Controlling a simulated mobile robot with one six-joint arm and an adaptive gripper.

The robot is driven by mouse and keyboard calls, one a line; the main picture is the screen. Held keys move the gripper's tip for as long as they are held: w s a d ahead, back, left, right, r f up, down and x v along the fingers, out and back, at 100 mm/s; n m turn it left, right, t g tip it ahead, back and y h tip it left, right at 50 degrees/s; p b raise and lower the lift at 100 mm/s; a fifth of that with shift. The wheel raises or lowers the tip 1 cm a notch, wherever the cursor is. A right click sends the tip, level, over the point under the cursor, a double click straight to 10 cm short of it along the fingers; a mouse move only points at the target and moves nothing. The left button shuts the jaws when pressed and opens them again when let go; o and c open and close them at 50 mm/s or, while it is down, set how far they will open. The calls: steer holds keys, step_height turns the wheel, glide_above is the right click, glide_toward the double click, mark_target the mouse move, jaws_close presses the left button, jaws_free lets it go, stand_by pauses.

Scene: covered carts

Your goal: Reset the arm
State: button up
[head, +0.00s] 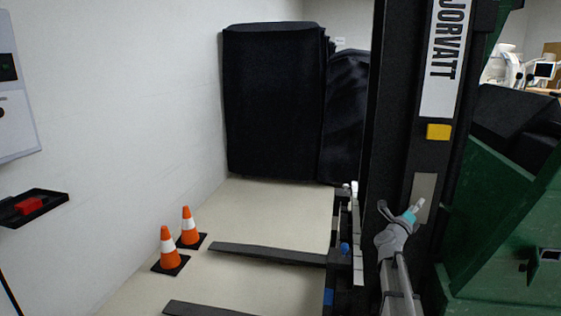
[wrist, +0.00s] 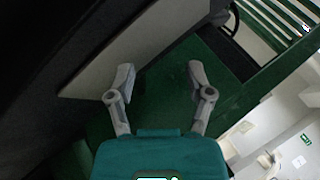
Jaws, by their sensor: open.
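My gripper shows in the wrist view (wrist: 160,76) with its teal body at the bottom and two grey fingers spread apart. It is open, and nothing is between the fingertips. Dark green surfaces, and a pale panel at upper left, lie beyond the fingers. In the head view my grey arm rises from the bottom edge at right of centre. Its teal end with my gripper (head: 417,206) is small there, in front of a dark upright with a grey plate. The finger gap cannot be made out in that view.
Tall black covered carts (head: 272,105) stand against the back wall. Two orange and white cones (head: 168,249) stand on the floor at left. A black wall shelf (head: 52,204) holds a red item (head: 29,205).

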steer(key=w+a+f+n+t+y, duration=0.1)
steer(key=a+f+n+t+y, duration=0.15)
steer(key=a+n+y, duration=0.5)
steer(key=w+a+f+n+t+y, duration=0.1)
steer(key=a+f+n+y, duration=0.2)
steer(key=a+n+y, duration=0.4)
steer(key=s+a+f+n+g+y, duration=0.4)
steer(key=s+a+f+n+g, duration=0.2)
steer(key=a+f+n, duration=0.35)
steer(key=s+a+f+n+g+h, duration=0.1)
steer(key=s+f+n+g, duration=0.25)
steer(key=s, duration=0.55)
steer(key=s+a+f+n+g, duration=0.25)
steer(key=s+g, duration=0.25)
steer(key=s, duration=0.3)
steer(key=s+a+f+n+g+h, duration=0.1)
steer(key=s+f+n+g, duration=0.25)
steer(key=s, duration=0.55)
step_height(320, 180, up, 26)
steer(key=p, duration=2.6)
steer(key=shift+w, duration=0.35)
steer(key=shift+d, duration=0.15)
